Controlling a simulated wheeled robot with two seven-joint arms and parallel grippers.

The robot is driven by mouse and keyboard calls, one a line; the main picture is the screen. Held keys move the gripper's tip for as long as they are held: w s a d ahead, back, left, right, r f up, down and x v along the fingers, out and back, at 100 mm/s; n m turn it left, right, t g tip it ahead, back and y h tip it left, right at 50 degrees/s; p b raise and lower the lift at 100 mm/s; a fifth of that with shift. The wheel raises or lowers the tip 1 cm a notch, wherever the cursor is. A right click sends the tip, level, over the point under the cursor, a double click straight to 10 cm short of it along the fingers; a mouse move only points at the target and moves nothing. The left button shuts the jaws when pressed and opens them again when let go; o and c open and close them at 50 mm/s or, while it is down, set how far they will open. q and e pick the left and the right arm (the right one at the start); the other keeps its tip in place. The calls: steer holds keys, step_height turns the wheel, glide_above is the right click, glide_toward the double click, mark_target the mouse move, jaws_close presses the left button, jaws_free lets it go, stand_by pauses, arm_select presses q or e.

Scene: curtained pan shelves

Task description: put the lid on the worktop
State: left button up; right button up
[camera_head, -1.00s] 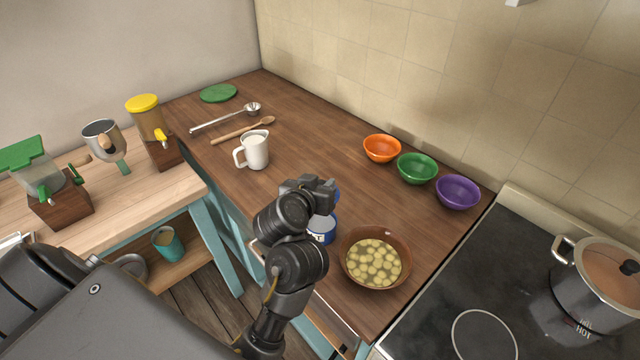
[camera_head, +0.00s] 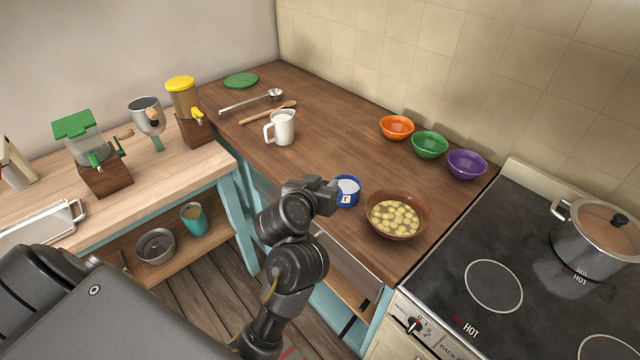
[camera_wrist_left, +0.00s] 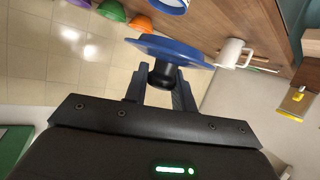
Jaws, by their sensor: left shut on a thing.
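The blue lid (camera_wrist_left: 170,47) with a black knob (camera_wrist_left: 163,74) is in my left gripper, seen in the left wrist view. The fingers of the left gripper (camera_wrist_left: 162,86) are shut on the knob, with the lid's disc beyond them. In the head view my left gripper (camera_head: 328,195) is at the front edge of the brown worktop (camera_head: 330,130), just left of an open blue canister (camera_head: 347,198) with a white inside. The lid is hidden behind the gripper there. My right gripper is not in view.
A brown bowl of pale pieces (camera_head: 397,234) stands right of the canister. Orange (camera_head: 397,127), green (camera_head: 430,145) and purple (camera_head: 467,164) bowls line the wall. A white jug (camera_head: 282,127) stands left. The middle worktop is clear. A stove (camera_head: 470,260) with a pot (camera_head: 590,245) is at right.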

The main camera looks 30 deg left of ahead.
arm_select(q)
steer(key=s+d+m+g+h, duration=0.1)
steer(key=s+d+m+h, duration=0.25)
steer(key=d, duration=0.55)
steer(key=s+d+m+g+h, duration=0.1)
steer(key=s+d+m+h, duration=0.25)
steer(key=d, duration=0.55)
step_height(320, 180, down, 9)
steer(key=b, duration=1)
steer(key=shift+s+f+h, duration=0.2)
steer(key=shift+h, duration=0.1)
steer(key=shift+s, duration=0.1)
